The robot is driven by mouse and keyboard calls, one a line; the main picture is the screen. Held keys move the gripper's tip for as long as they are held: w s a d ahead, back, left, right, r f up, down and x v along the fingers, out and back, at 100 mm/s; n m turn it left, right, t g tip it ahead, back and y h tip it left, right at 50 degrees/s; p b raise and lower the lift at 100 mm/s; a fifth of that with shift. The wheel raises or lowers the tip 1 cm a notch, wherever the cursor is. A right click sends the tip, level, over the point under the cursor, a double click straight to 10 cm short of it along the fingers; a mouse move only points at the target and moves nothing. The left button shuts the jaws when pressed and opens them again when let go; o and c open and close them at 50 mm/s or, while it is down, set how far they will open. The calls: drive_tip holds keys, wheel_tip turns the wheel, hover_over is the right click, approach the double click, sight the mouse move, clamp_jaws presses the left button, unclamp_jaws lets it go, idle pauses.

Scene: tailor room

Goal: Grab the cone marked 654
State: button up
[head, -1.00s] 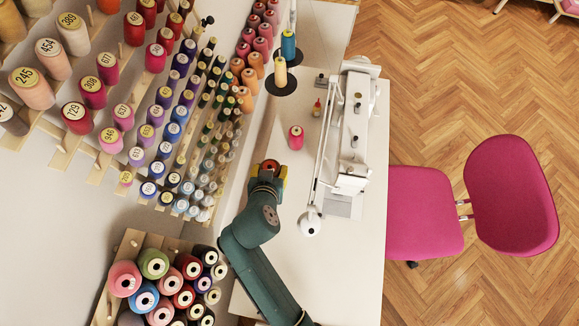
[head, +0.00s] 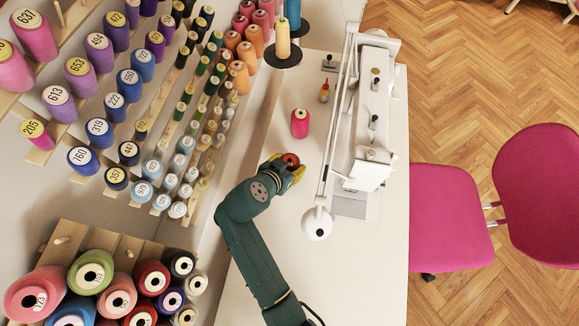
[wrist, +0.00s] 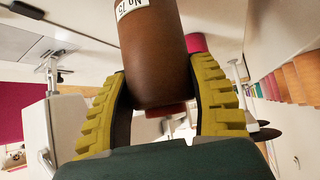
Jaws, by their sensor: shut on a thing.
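My gripper (wrist: 165,115) is shut on a brown cone (wrist: 152,60), with its yellow ribbed fingers on either side of it. A white label at the top edge of the wrist view is cut off and seems to read "No 75", partly upside down. In the head view my gripper (head: 287,168) is above the white table, and the held cone (head: 291,159) shows only as a small reddish-brown end. I cannot read 654 on any cone in view; several marked cones hang on the wall rack (head: 40,157) at the left.
A white sewing machine (head: 372,110) stands to the right. A lower rack (head: 75,236) holds several big cones at bottom left. A pink chair (head: 447,215) is beyond the table.

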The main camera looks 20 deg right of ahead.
drive_tip(key=shift+f, duration=0.95)
drive_tip(key=shift+f, duration=0.2)
drive_tip(key=o, duration=1.2)
